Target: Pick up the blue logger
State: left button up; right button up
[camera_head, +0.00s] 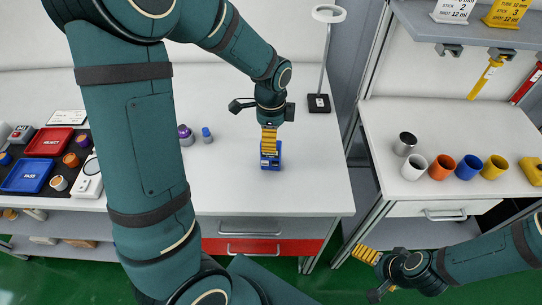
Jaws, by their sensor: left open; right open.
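The blue logger (276,161), a small blue box-like thing, stands on the white table near its right part. My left gripper (269,146) points down right over it. Its yellow fingers overlap the logger's upper part in the head view and hide some of it. The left gripper is open; I cannot tell whether the fingers touch the logger. My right gripper (365,254) is open and empty. It is low at the right, in front of the gap between the two tables, far from the logger.
A small blue bottle (206,135) and a purple-topped item (185,132) stand left of the logger. A ring stand (318,102) is behind it. Red reject (48,142) and blue pass (27,175) trays lie far left. Several cups, including an orange one (442,167), stand on the right table.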

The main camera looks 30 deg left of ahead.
aim_at(271, 156)
pick_arm(q)
jog(key=f, duration=0.3)
jog(key=f+b, duration=0.1)
jog(key=f, duration=0.1)
jog(key=shift+s+d+f, duration=0.15)
jog(key=shift+s, duration=0.1)
grip_shut()
